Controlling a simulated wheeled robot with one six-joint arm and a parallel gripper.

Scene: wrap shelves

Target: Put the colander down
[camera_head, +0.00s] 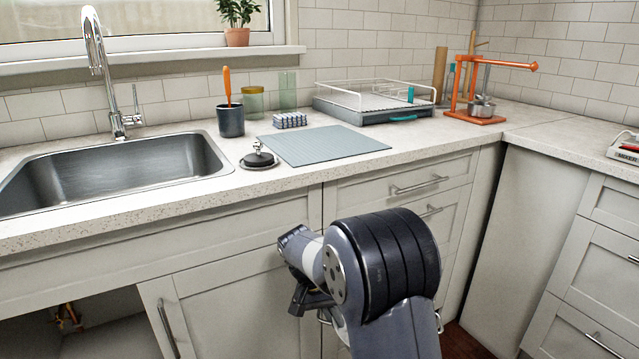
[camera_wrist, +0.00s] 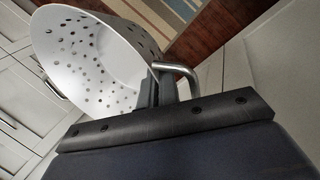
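The colander (camera_wrist: 85,60) is white with many small holes and shows in the wrist view, tilted, with its open bowl facing the camera. A bent metal handle (camera_wrist: 180,69) stands out from its rim. My gripper (camera_wrist: 157,90) is shut on this handle, and the bowl hangs off beyond the fingers. In the head view my arm is low in front of the cabinet doors, below the counter top (camera_head: 300,185). The colander cannot be made out there; the arm hides most of that spot.
A sink (camera_head: 120,165) is at the left. A grey mat (camera_head: 325,144) lies bare on the counter, with a sink plug (camera_head: 259,159) beside it. Behind stand a cup (camera_head: 231,121), a dish rack (camera_head: 375,103) and an orange stand (camera_head: 476,119). A lower cabinet door (camera_head: 160,318) is open.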

